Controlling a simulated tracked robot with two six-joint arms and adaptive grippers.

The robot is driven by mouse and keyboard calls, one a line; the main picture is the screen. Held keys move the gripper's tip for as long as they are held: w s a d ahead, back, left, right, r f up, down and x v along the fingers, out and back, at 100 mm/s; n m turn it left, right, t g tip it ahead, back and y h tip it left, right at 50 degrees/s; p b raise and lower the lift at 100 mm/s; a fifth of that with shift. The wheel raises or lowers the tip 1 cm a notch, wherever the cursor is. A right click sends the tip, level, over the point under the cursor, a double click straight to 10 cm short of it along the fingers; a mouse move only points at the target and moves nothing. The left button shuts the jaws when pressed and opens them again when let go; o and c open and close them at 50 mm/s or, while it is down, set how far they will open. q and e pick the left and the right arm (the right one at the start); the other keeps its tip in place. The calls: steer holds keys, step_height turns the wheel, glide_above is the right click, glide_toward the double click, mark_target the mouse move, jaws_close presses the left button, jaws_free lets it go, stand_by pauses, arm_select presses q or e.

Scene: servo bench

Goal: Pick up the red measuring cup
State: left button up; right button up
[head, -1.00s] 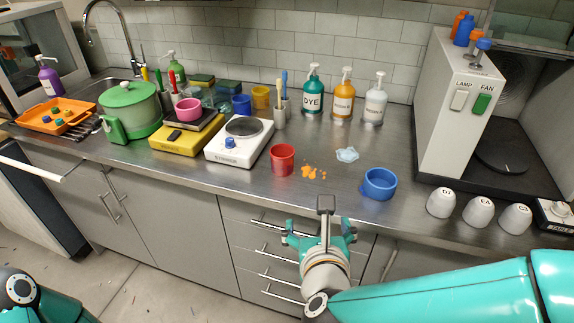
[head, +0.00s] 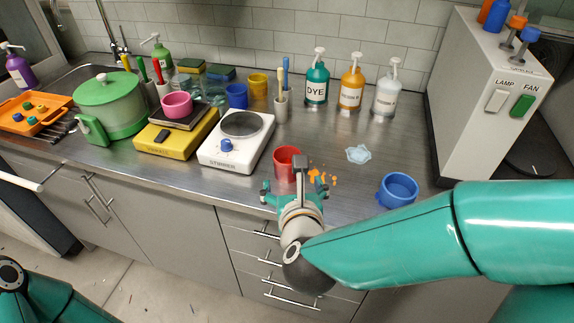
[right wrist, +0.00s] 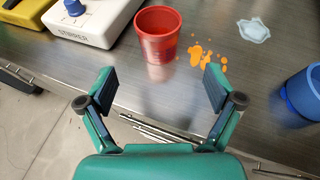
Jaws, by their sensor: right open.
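The red measuring cup (head: 286,163) stands upright on the steel bench near its front edge, partly hidden by my right gripper in the head view. In the right wrist view the red cup (right wrist: 158,38) is whole, ahead of the fingers and apart from them. My right gripper (head: 292,186) is open and empty at the bench's front edge, just in front of the cup. Its two fingers also show spread in the right wrist view (right wrist: 160,90). My left gripper is not in view; only part of my left arm shows at the lower left.
An orange spill (head: 322,177) lies right of the cup, with a crumpled pale-blue piece (head: 358,154) beyond it. A white stirrer (head: 236,152) stands left. A blue cup (head: 397,190) stands right. Dye and other pump bottles (head: 317,80) stand behind, with clear bench between.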

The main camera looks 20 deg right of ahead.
mark_target(289, 171)
steer(key=x, duration=0.6)
steer(key=shift+s, duration=0.1)
steer(key=shift+w+d+f+p, duration=0.1)
steer(key=shift+w+f+p, duration=0.1)
steer(key=shift+w+p, duration=0.35)
steer(key=p+x, duration=0.1)
steer(key=x, duration=0.3)
steer(key=shift+f, duration=0.1)
steer(key=c, duration=1.3)
steer(key=shift+r, duration=0.25)
